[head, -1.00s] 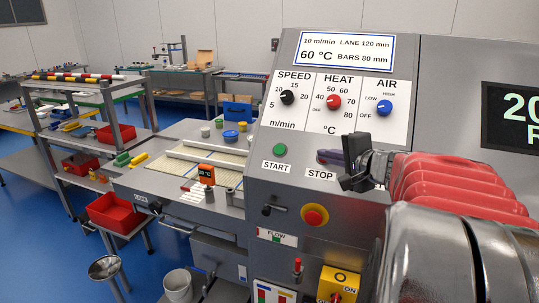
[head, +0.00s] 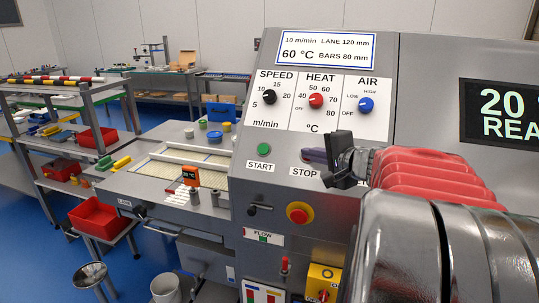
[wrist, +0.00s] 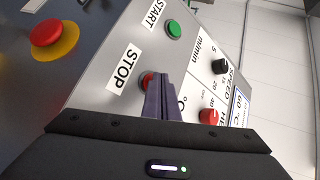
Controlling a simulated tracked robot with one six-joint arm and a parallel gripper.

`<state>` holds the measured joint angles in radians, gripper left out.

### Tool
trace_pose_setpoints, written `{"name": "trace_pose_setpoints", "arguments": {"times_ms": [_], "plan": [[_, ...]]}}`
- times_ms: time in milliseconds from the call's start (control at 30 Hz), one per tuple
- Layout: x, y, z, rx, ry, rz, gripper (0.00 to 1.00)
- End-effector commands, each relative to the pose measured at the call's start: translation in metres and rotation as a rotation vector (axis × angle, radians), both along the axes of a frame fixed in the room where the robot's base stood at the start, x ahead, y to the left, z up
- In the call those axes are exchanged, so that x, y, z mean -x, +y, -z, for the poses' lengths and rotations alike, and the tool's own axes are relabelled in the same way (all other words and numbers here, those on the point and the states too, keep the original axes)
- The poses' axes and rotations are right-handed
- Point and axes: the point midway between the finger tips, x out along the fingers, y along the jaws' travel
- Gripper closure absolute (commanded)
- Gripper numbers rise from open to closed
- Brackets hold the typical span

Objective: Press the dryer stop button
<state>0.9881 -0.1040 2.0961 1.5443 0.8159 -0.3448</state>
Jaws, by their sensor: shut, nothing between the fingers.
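The red stop button (wrist: 147,80) shows in the wrist view beside the STOP label (wrist: 123,66), partly covered by my fingers. In the head view the button is hidden behind my gripper, above the STOP label (head: 303,171). My gripper (head: 306,155) is shut and empty, with its purple fingertips over the stop button's place on the sloped panel. The fingertips also show in the wrist view (wrist: 160,78), right beside the button. I cannot tell whether they touch it.
The green start button (head: 264,150) is left of the stop button. A red emergency knob (head: 299,213) on yellow sits below. Speed (head: 269,97), heat (head: 316,100) and air (head: 366,104) knobs are above. The display (head: 507,113) is at right.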

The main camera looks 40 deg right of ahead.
Motion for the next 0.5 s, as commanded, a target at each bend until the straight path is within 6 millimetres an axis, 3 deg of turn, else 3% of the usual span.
{"name": "trace_pose_setpoints", "arguments": {"times_ms": [500], "plan": [[0.0034,0.0041,-0.0049,0.000,0.000,0.000,1.00]]}}
